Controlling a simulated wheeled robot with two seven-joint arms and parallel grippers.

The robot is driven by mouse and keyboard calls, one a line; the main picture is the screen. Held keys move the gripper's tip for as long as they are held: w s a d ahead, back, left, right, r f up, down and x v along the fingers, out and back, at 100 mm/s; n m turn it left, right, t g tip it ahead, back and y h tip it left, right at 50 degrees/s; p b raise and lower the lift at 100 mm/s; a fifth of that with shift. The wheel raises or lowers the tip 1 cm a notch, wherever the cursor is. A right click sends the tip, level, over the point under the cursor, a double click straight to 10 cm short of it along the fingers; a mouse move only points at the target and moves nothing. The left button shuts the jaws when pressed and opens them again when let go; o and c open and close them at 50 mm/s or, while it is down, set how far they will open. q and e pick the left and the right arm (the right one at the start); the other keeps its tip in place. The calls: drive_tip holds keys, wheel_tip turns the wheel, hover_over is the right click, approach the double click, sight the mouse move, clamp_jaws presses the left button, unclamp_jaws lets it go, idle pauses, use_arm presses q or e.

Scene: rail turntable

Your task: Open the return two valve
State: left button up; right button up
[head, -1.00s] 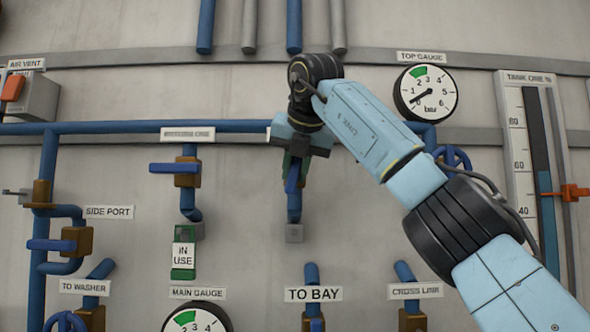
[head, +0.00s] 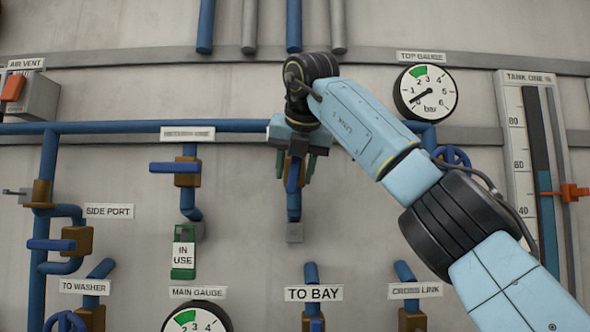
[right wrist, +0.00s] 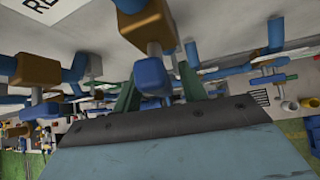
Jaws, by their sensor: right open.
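The label of the valve at my right gripper is hidden behind my wrist, so I cannot read return two. This valve has a blue handle (head: 292,176) that points down, roughly along its blue pipe. Its brown body is mostly covered in the head view and shows in the right wrist view (right wrist: 150,35). My right gripper (head: 296,171) is open, with one green finger on each side of the handle. The handle end also shows between the fingers in the right wrist view (right wrist: 153,76); I cannot tell whether they touch it. My left gripper is out of view.
To the left, another valve has a blue handle (head: 174,167) lying crosswise, with a green "IN USE" tag (head: 184,254) below. A top gauge (head: 426,93) is at the upper right. The "TO BAY" label (head: 314,294) is below. Bare wall lies between.

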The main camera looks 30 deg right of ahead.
drive_tip(key=v, duration=1.3)
drive_tip(key=shift+r, duration=0.2)
drive_tip(key=shift+a, duration=0.1)
